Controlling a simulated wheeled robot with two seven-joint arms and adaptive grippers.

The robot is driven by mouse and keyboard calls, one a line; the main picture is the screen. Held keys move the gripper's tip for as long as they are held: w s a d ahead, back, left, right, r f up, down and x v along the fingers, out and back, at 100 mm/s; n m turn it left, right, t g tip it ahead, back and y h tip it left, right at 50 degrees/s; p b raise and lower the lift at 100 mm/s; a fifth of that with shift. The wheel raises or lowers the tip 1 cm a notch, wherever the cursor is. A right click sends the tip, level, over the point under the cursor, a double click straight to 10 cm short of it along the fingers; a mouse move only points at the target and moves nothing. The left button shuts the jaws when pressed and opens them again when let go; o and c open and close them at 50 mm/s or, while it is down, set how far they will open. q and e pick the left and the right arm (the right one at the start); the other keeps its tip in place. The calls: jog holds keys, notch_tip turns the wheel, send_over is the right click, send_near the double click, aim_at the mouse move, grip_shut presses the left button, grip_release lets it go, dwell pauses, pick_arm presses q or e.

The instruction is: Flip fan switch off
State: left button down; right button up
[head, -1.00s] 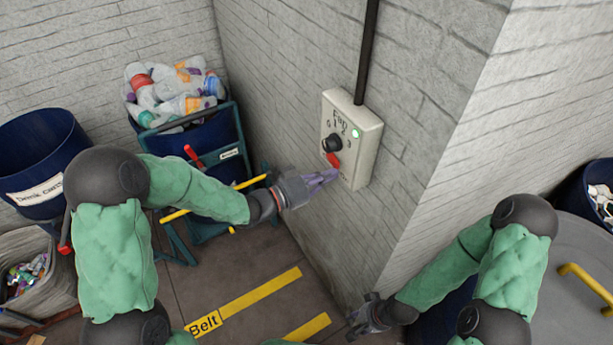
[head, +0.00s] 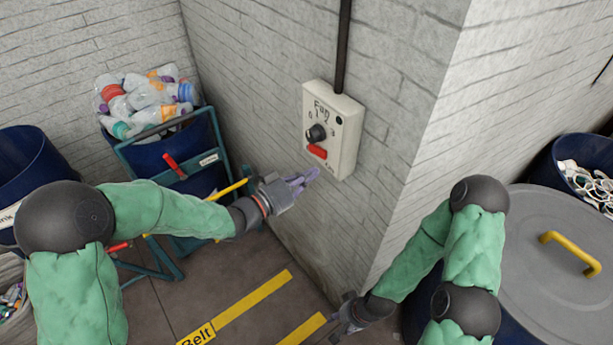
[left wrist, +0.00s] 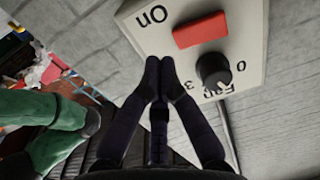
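The fan switch box (head: 345,150) is a pale box on the brick wall, marked "Fan", with a black knob (head: 316,132) and numbers. Its red switch handle (head: 317,151) lies roughly level below the knob. The small round lamp (head: 339,120) at its upper right is dark. In the left wrist view the red handle (left wrist: 200,30) shows beside an "On" label, with the knob (left wrist: 213,70) nearby. My left gripper (head: 308,178) is just below the box, fingertips together and empty, apart from the handle. My right gripper (head: 342,315) is low near the wall corner; its fingers are too small to judge.
A dark conduit (head: 343,45) runs up from the box. A blue bin of plastic bottles (head: 150,155) in a teal frame stands left of the wall. A grey lidded drum (head: 550,225) stands at right. The floor between has yellow stripes (head: 255,300).

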pick_arm(q)
jog(key=s+d+v, duration=0.1)
jog(key=v, duration=0.9)
jog(key=shift+s, duration=0.25)
jog(key=shift+d, duration=0.15)
jog(key=a+f+n+g+y+b, duration=0.3)
jog(key=f+n+y, duration=0.5)
jog(key=f, duration=1.8)
jog(key=s+f+n+g+y+b, duration=0.1)
jog(key=s+f+n+g, duration=0.3)
jog(key=s+f, duration=1.3)
jog(key=g, duration=0.4)
jog(key=shift+y, duration=0.4)
